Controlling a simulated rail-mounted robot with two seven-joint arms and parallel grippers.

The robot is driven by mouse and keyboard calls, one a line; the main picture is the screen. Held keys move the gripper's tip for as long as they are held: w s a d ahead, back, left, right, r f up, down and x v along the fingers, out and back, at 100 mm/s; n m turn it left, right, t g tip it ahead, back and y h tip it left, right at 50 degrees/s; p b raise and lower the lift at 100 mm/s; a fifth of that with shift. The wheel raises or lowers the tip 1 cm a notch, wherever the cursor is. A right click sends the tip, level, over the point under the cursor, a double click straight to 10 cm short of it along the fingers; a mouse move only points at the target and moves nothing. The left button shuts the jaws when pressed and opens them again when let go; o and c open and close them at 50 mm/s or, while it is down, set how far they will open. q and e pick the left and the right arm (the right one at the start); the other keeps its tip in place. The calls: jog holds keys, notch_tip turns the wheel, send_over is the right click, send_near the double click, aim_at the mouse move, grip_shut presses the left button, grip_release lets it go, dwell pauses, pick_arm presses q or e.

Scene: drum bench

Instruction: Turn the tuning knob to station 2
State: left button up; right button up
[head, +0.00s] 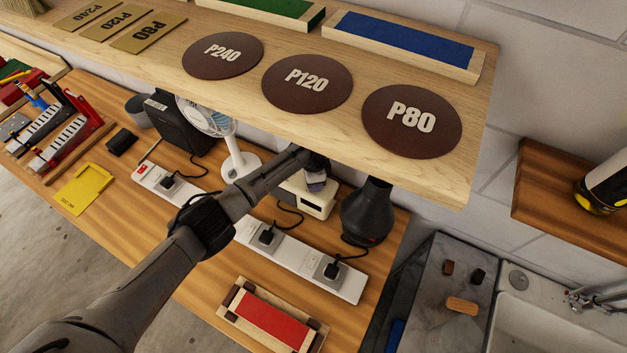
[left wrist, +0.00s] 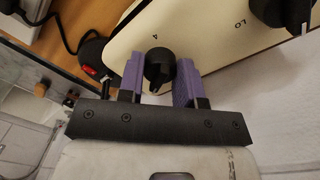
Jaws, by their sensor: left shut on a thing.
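The cream radio (head: 317,203) stands on the bench under the shelf, partly hidden by my left arm. In the left wrist view its cream front panel (left wrist: 200,30) fills the upper part. A black knob (left wrist: 158,64) sits between the purple fingers of my left gripper (left wrist: 160,80), which is shut on it. A "4" is printed just above this knob; other station marks are hidden or out of view. A second black knob (left wrist: 283,12) with "LO" beside it is at the upper right. The knob's pointer direction is not clear. My right gripper is not in view.
The shelf (head: 477,150) with sanding discs overhangs the radio. A white power strip (head: 205,205) with plugs and cords runs in front. A white fan (head: 237,155) stands left of the radio and a dark grey vessel (head: 368,212) right. A red sanding block (head: 270,317) lies nearer.

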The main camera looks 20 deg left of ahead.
pick_arm(q)
jog(key=shift+m, duration=0.8)
jog(key=o, duration=0.9)
jog(key=shift+o, duration=0.2)
jog(key=shift+r, duration=0.15)
notch_tip(320, 180, up, 14)
jog(key=b, duration=0.1)
jog(key=shift+w+a+f, duration=0.15)
jog(key=shift+w+f, duration=0.05)
jog(key=shift+w, duration=0.15)
